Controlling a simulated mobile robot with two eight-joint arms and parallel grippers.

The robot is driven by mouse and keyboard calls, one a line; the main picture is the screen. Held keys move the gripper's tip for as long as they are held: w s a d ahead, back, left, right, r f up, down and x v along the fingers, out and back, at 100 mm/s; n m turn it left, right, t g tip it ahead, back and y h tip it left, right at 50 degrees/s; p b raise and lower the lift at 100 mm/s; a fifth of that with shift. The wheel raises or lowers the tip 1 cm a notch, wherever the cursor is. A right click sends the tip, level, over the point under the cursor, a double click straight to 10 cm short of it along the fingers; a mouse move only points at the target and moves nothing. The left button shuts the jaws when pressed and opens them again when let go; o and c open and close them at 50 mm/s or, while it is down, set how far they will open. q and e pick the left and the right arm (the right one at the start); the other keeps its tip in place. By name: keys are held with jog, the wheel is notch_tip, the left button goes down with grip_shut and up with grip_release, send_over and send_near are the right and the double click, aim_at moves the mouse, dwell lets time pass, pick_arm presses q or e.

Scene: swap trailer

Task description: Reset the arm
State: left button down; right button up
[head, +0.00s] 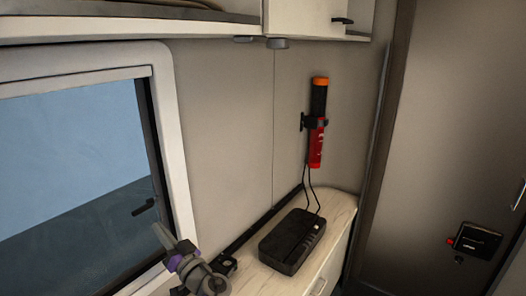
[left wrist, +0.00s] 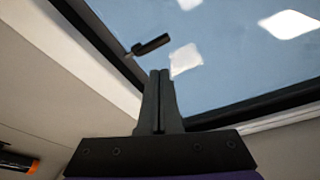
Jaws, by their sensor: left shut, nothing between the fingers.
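My left gripper (head: 162,233) is at the lower left of the head view, in front of the window's lower right corner. Its fingers point up and to the left. In the left wrist view the two fingers (left wrist: 160,100) are pressed together with nothing between them, and the window lies behind them. My right gripper is in neither view.
A black box (head: 292,240) with cables stands on the pale counter (head: 340,208). A red and black torch-like device (head: 317,125) hangs on the wall above. The window (head: 75,150) is at left, its black latch (head: 144,207) close to my left gripper. A cabinet (head: 305,17) hangs overhead; a dark door (head: 440,130) is at right.

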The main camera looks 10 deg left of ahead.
pick_arm(q)
jog(key=s+a+f+g+h, duration=0.2)
jog(key=s+f+g+h, duration=0.3)
jog(key=s, duration=0.4)
jog(key=s+d+f+m+g+h, duration=0.1)
jog(key=s+d+f+m+h, duration=0.4)
jog(key=s+d+f+h, duration=0.6)
jog(key=s+d+f, duration=0.3)
jog(key=s+d, duration=0.3)
jog(key=shift+f+m+h, duration=0.15)
jog(key=shift+m+h, duration=0.25)
jog(key=shift+s, duration=0.1)
